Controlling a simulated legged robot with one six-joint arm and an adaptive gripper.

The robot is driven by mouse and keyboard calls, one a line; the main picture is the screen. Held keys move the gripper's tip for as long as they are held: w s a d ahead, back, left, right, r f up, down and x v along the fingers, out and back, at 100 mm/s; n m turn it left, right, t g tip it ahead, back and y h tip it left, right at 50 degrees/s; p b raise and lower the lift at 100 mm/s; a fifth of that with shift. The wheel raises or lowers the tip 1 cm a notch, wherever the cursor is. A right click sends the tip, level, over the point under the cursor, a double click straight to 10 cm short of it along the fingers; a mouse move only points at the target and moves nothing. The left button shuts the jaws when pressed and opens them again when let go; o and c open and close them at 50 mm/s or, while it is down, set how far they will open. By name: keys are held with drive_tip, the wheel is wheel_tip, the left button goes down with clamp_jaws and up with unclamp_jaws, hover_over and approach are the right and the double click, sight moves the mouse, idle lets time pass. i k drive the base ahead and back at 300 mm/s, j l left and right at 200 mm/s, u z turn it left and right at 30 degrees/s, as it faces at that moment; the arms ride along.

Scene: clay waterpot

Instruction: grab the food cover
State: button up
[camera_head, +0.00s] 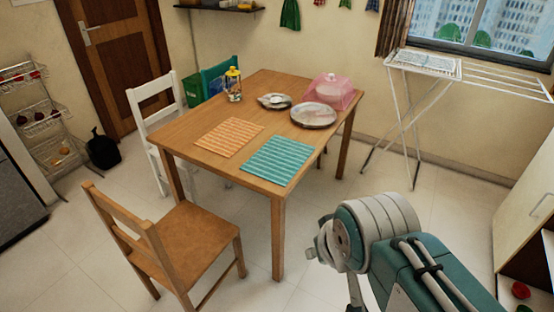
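A pink, see-through food cover (337,88) stands on the far right corner of the wooden dining table (188,134). A pale round shape shows inside it. A round metal tray (313,115) sits just in front of the cover. My arm shows at the lower right, in front of the table's right side and well apart from the cover. The gripper's fingers are not clearly visible, hidden by or beyond my arm's end.
The table also holds an orange mat (229,138), a teal mat (274,160), a bottle (233,84) and a plate (273,101). A brown chair (185,245) stands in front. A drying rack (410,125) stands at the right.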

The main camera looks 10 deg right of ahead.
sight(330, 78)
drive_tip(key=i+l+z, duration=0.6)
drive_tip(key=i, duration=0.15)
drive_tip(key=i+l+z, duration=0.1)
drive_tip(key=i+z, duration=0.15)
drive_tip(key=i, duration=0.2)
drive_tip(key=i+z, duration=0.3)
drive_tip(key=i+l+u, duration=0.2)
drive_tip(key=i, duration=0.3)
drive_tip(key=i+l+u, duration=0.2)
drive_tip(key=i, duration=0.35)
drive_tip(key=i+l+u, duration=0.25)
drive_tip(key=i, duration=0.25)
drive_tip(key=i+l+u, duration=0.2)
drive_tip(key=i+u, duration=0.15)
drive_tip(key=u, duration=0.15)
drive_tip(key=i+l+u, duration=0.3)
drive_tip(key=u, duration=0.15)
drive_tip(key=i+l+u, duration=0.2)
drive_tip(key=l+u, duration=0.3)
